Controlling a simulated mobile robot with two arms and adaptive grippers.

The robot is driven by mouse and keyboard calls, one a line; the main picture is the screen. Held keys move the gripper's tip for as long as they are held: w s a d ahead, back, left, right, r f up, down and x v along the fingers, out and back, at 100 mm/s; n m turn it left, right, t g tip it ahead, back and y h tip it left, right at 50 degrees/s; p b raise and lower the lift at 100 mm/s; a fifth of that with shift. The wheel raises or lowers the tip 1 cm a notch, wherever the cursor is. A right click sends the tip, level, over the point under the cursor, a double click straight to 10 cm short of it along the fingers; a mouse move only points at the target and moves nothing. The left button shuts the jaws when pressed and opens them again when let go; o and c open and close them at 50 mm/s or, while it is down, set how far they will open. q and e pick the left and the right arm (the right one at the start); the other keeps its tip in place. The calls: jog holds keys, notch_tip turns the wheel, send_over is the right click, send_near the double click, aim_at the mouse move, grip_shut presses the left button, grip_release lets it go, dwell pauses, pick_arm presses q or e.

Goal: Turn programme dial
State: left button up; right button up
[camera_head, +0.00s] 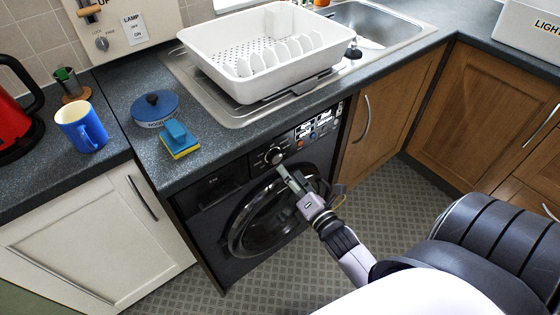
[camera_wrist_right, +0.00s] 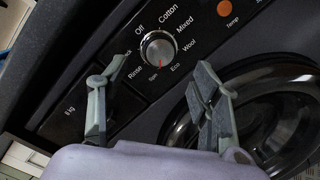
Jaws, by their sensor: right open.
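The programme dial (camera_wrist_right: 158,48) is a round silver knob on the black front panel of the washing machine (camera_head: 240,205). Words such as Off, Cotton, Mixed, Wool, Eco, Spin and Rinse ring it. A red mark on its lower edge points toward Spin. In the head view the dial (camera_head: 274,156) lies just beyond my right gripper (camera_head: 284,172). In the right wrist view my right gripper (camera_wrist_right: 160,95) is open and empty, with the dial ahead between its fingers and apparently not touched. My left gripper is not in view.
The washing machine's round door (camera_wrist_right: 280,115) is below and right of the dial. Floor (camera_head: 400,205) is clear at right.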

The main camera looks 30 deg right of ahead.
aim_at(277, 159)
jog(key=w, duration=0.6)
jog(key=shift+d, duration=0.15)
jog(key=shift+c, duration=0.2)
jog(key=c, duration=1.1)
